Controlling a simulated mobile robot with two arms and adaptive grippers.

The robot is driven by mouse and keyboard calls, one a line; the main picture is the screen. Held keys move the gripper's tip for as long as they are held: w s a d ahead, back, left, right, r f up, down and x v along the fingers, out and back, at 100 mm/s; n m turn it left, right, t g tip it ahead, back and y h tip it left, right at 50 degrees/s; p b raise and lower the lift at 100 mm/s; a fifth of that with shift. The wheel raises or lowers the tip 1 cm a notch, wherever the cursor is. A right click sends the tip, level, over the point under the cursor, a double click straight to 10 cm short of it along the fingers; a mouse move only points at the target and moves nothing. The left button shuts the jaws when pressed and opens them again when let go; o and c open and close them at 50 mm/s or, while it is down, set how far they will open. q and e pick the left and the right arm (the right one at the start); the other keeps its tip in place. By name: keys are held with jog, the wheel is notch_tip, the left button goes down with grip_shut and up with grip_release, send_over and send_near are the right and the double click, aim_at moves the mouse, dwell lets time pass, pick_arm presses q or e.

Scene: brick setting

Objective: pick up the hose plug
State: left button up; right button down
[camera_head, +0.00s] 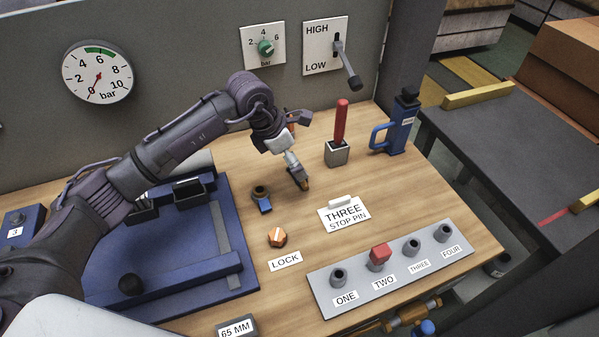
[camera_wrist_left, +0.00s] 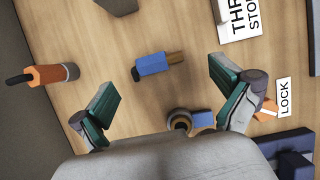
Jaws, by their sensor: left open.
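A short blue piece with a brass-brown tip (camera_wrist_left: 158,64), which looks like the hose plug, lies on the wooden bench. In the wrist view it lies between and a little ahead of my left gripper's open fingers (camera_wrist_left: 165,80), touching neither. In the head view my left gripper (camera_head: 290,163) hangs over it and hides most of it; its brass tip (camera_head: 304,184) shows just below the fingers. A dark ring with a blue tab (camera_head: 262,199) lies to the left; it also shows near the palm in the wrist view (camera_wrist_left: 181,121). My right gripper is not in view.
An orange cylinder with a black end (camera_wrist_left: 47,75) lies beyond the left finger. A red-handled grey block (camera_head: 337,153), blue handled tool (camera_head: 396,131), stop pin card (camera_head: 345,215), orange hex knob (camera_head: 277,237), socket plate (camera_head: 320,290) and blue tray (camera_head: 190,262) surround the spot.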

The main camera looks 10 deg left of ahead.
pick_arm(q)
jog(key=shift+w+d+f, duration=0.15)
jog(key=shift+w+f, duration=0.1)
jog(key=shift+f, duration=0.45)
jog(key=shift+f+p, duration=0.3)
jog(key=shift+f, duration=0.05)
jog(key=p+x, duration=0.1)
jog(key=x, duration=0.2)
jog(key=shift+f, duration=0.35)
jog(key=shift+w+f, duration=0.1)
jog(key=shift+f, duration=0.35)
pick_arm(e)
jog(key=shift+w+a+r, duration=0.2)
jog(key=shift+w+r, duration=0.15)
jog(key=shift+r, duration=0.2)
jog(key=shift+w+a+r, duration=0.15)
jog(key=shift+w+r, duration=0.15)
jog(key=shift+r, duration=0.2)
pick_arm(q)
jog(key=shift+c, duration=1.2)
jog(key=c, duration=1.1)
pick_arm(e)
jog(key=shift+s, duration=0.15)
